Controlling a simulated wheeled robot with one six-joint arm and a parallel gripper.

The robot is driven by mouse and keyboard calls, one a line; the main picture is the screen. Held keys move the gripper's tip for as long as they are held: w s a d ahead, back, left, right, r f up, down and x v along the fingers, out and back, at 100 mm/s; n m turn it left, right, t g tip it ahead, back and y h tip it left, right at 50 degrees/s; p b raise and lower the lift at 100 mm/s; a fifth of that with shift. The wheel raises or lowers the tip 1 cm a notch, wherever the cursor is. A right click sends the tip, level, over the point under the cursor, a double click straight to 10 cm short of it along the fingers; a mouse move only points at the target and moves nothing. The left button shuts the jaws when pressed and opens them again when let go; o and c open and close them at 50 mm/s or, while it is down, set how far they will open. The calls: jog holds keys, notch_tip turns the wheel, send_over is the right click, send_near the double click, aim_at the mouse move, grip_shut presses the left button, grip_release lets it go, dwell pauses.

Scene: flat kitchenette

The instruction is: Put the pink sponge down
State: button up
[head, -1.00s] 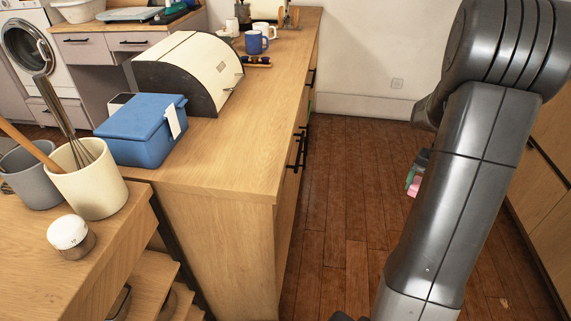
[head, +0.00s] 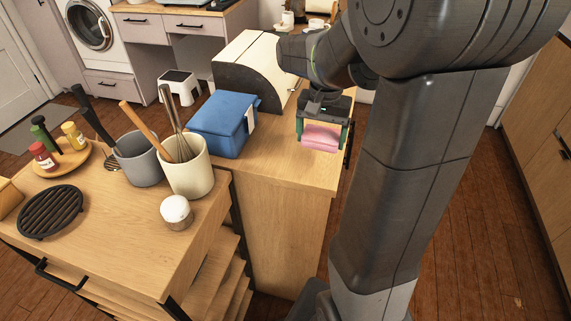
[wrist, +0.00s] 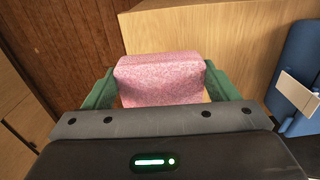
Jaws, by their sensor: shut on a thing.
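The pink sponge (head: 321,137) is held between the green fingers of my gripper (head: 322,133), over the near end of the wooden counter (head: 285,176) in the head view. My gripper is shut on the sponge. I cannot tell whether the sponge's underside touches the counter or hangs just above it.
A blue box (head: 222,126) with a white tag stands left of the gripper, and a bread bin (head: 245,72) behind it. A lower trolley at left holds a cream pot (head: 190,172), a grey pot (head: 140,160) and a timer (head: 177,211). The counter's front corner is bare.

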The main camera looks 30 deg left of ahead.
aim_at(312, 138)
jog(key=shift+s+a+r, duration=0.45)
jog(key=shift+s+a, duration=0.05)
jog(key=shift+s, duration=0.05)
jog(key=shift+s+a+f, duration=0.15)
jog(key=shift+s+a, duration=0.05)
jog(key=shift+s, duration=0.05)
notch_tip(312, 138, down, 10)
jog(key=shift+r, duration=0.2)
jog(key=shift+f, duration=0.2)
jog(key=o, duration=0.8)
jog(key=shift+o, duration=0.2)
jog(key=shift+r, duration=0.1)
notch_tip(312, 138, up, 12)
jog(key=shift+r, duration=0.15)
